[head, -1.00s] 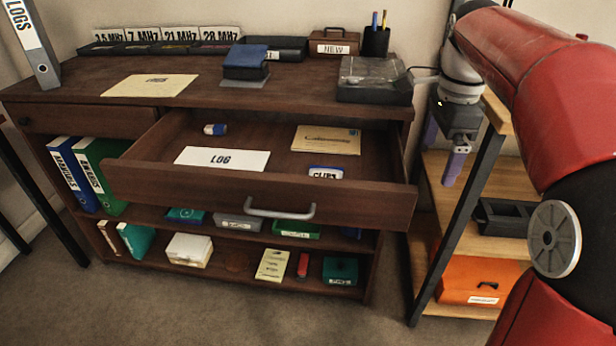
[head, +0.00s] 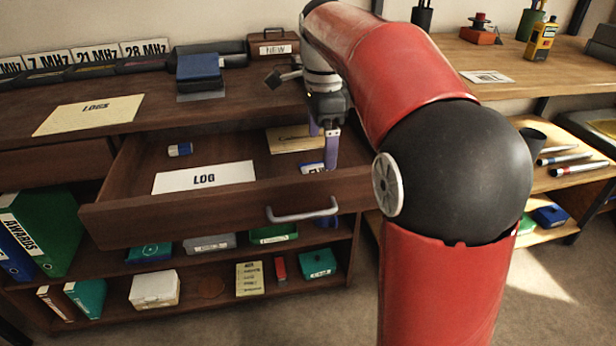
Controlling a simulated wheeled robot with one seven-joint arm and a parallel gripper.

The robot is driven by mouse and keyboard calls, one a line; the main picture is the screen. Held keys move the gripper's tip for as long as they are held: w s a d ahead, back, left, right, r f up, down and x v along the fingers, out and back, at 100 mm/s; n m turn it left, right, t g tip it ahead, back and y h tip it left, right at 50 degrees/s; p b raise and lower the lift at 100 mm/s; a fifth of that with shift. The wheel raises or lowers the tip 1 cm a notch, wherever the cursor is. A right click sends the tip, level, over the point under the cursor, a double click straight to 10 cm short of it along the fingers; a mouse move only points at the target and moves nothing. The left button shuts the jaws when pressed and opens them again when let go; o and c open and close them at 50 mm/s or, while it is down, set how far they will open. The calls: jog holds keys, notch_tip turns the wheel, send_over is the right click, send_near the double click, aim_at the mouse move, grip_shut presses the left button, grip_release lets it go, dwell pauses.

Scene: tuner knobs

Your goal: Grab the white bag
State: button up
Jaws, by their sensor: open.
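A small white packet with a blue edge and dark lettering (head: 308,169), which may be the white bag, lies in the open drawer (head: 130,218) near its front right. My gripper (head: 323,150) points down over the drawer's right part, its purple fingers apart with nothing visible between them. The near finger overlaps the packet's right side in the picture and hides part of it. I cannot tell whether the finger touches it.
The drawer also holds a white LOG sheet (head: 204,177), a tan envelope (head: 296,139) and a blue-and-white eraser-like piece (head: 180,150). The drawer's raised front and metal handle (head: 302,213) stand before the packet. A blue box (head: 198,66) sits on the desktop above.

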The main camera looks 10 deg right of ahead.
aim_at(321, 164)
notch_tip(321, 164, down, 7)
jog(key=shift+r+b, duration=0.2)
jog(key=shift+b, duration=0.2)
jog(key=c, duration=0.6)
jog(key=shift+w+r, duration=0.1)
jog(key=shift+r, duration=0.05)
